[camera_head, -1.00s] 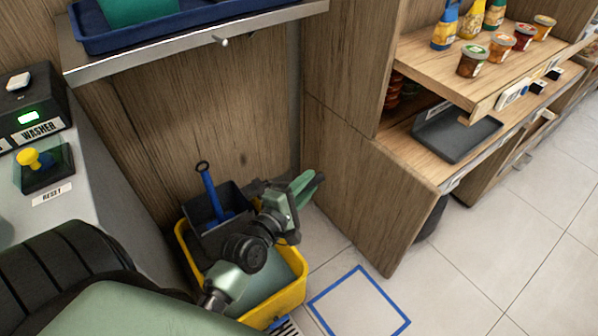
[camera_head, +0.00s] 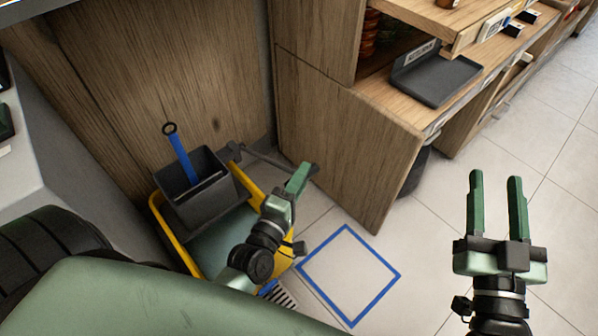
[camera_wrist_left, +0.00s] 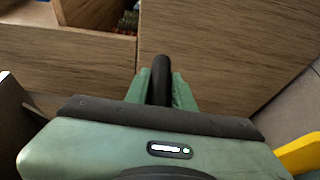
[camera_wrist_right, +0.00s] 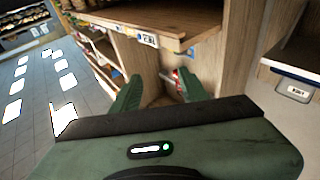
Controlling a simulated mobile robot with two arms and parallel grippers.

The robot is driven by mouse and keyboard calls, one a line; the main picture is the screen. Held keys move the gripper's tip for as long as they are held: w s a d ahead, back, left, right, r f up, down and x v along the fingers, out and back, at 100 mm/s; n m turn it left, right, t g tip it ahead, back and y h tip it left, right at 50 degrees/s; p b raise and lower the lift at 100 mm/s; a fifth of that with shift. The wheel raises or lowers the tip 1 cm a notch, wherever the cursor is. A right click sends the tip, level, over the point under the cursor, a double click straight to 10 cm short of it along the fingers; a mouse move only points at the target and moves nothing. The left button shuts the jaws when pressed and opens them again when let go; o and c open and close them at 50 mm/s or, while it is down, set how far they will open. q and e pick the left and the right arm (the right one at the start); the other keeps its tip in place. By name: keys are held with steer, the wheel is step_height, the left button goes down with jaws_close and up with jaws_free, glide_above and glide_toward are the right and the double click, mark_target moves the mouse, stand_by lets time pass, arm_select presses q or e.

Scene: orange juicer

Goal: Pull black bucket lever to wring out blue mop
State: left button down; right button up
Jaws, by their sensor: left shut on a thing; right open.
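The blue mop handle (camera_head: 181,158) stands tilted in the black wringer (camera_head: 208,208) on the yellow bucket (camera_head: 172,240); the mop's head is hidden inside. The black lever (camera_head: 262,158) runs from the wringer's back right side to my left gripper (camera_head: 303,178). My left gripper is shut on the lever, above the floor at the bucket's right. In the left wrist view the lever's dark rounded end (camera_wrist_left: 161,78) sits between the fingers. My right gripper (camera_head: 496,180) is open and empty, over the floor on the right; its fingers also show in the right wrist view (camera_wrist_right: 157,92).
A wooden cabinet panel (camera_head: 335,135) stands just behind my left gripper. A shelf with a black tray (camera_head: 437,80) is at the upper right. A blue-taped square (camera_head: 349,225) marks bare floor right of the bucket. The tiled floor at right is clear.

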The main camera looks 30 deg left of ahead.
arm_select(q)
steer(key=shift+s+d+f, duration=0.1)
steer(key=shift+d+f, duration=0.05)
steer(key=shift+f, duration=0.25)
arm_select(e)
steer(key=shift+s+a+r+t+y, duration=0.15)
steer(key=shift+r+t, duration=0.1)
steer(key=shift+r, duration=0.3)
steer(key=shift+s+d+r+t+y, duration=0.15)
steer(key=shift+r+t, duration=0.1)
steer(key=shift+r, duration=0.25)
